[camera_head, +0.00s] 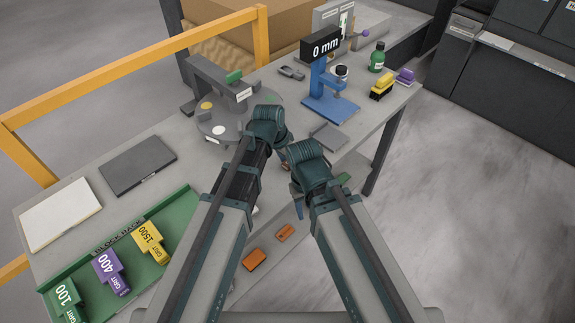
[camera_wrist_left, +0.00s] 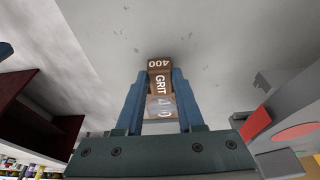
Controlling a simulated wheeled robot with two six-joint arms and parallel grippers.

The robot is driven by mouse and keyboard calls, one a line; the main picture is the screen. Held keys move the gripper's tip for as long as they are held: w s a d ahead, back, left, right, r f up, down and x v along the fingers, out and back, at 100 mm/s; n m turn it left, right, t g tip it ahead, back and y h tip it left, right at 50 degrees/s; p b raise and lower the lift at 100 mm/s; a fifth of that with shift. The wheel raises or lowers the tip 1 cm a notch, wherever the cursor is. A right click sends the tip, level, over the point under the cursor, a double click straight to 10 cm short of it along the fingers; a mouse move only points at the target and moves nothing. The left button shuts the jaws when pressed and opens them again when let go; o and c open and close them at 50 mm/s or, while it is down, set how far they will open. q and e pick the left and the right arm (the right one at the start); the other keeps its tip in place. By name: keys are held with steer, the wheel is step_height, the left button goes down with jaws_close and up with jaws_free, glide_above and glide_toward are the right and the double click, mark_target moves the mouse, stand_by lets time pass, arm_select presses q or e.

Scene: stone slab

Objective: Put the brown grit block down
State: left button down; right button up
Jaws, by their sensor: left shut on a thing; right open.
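A brown grit block (camera_wrist_left: 159,82) with white lettering, GRIT and what reads as 400, is held between the two blue fingers of my left gripper (camera_wrist_left: 158,95) in the left wrist view. In the head view my left gripper (camera_head: 282,150) is over the bench near the round turntable; its fingers and the block are mostly hidden by my arms. My right gripper (camera_head: 318,172) is open, lower and to the right, near the bench's front edge; its fingertips are mostly hidden behind its wrist.
A green block rack (camera_head: 172,211) holds green, purple and yellow grit blocks at lower left. A grey turntable machine (camera_head: 236,117) and a blue 0 mm gauge stand (camera_head: 322,84) stand behind. A dark plate (camera_head: 138,163) and white plate (camera_head: 60,212) lie left. Orange pieces (camera_head: 254,258) lie lower.

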arm_select(q)
steer(key=shift+f, duration=0.15)
steer(key=c, duration=0.5)
jaws_free()
steer(key=p+v, duration=1.2)
steer(key=s+a+n+g+y, duration=0.1)
steer(key=s, duration=0.4)
steer(key=s+a+n+y, duration=0.1)
steer(key=s+n, duration=0.1)
steer(key=s, duration=0.3)
steer(key=s+a+n+g+y, duration=0.1)
steer(key=s+n, duration=0.1)
steer(key=s, duration=0.2)
steer(key=shift+s+a+f+g+y, duration=0.25)
steer(key=shift+s+a+g+y, duration=0.05)
steer(key=shift+s+a, duration=0.1)
